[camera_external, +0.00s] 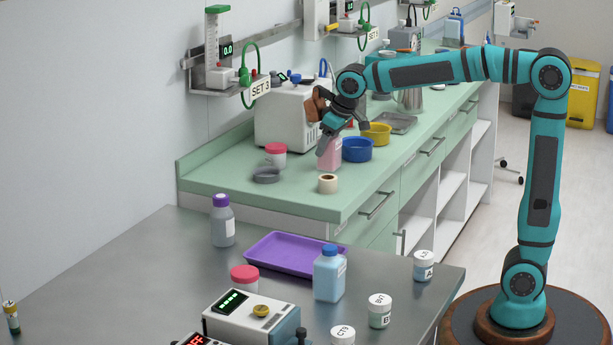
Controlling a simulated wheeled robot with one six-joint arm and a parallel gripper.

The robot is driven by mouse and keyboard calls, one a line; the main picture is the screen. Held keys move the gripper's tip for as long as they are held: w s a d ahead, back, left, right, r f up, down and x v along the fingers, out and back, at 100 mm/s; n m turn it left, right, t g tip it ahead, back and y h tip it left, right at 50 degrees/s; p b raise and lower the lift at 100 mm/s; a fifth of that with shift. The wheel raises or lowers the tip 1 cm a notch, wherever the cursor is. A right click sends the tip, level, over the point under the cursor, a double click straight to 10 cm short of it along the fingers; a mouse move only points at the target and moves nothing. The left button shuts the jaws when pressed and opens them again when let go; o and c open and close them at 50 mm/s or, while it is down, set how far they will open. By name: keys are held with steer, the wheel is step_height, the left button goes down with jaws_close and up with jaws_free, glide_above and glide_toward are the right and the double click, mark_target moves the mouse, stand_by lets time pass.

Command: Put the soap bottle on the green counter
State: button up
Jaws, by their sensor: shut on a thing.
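My gripper (327,142) is over the green counter (222,178), shut on a pink bottle (329,158), which I take to be the soap bottle. The bottle is upright, and the fingers hide its upper part. Its base is at or just above the counter top; I cannot tell whether it touches. It is between a white jar with a red lid (276,155) and a blue bowl (357,149).
A tape roll (328,184) and a grey dish (266,175) sit near the counter's front. A white machine (285,115) stands behind. A yellow bowl (377,133) is to the right. The steel table (140,265) in front holds a purple tray (290,254) and a blue bottle (329,276).

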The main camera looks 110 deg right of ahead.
steer(key=shift+f, duration=0.1)
steer(key=o, duration=1.2)
steer(key=shift+o, duration=0.2)
steer(key=v, duration=1.2)
steer(key=s+a+r+n+t+y, duration=0.1)
steer(key=s+a+n+t, duration=0.2)
steer(key=a, duration=0.8)
steer(key=s+a+r+n+t+y, duration=0.1)
steer(key=s+a+t, duration=0.4)
steer(key=a, duration=0.7)
steer(key=s+a+r+n+t+y, duration=0.1)
steer(key=s+a+r+n+t, duration=0.2)
steer(key=a, duration=0.8)
steer(key=s+n+t, duration=0.2)
steer(key=t, duration=0.1)
steer(key=shift+a+r, duration=0.2)
steer(key=shift+a, duration=0.2)
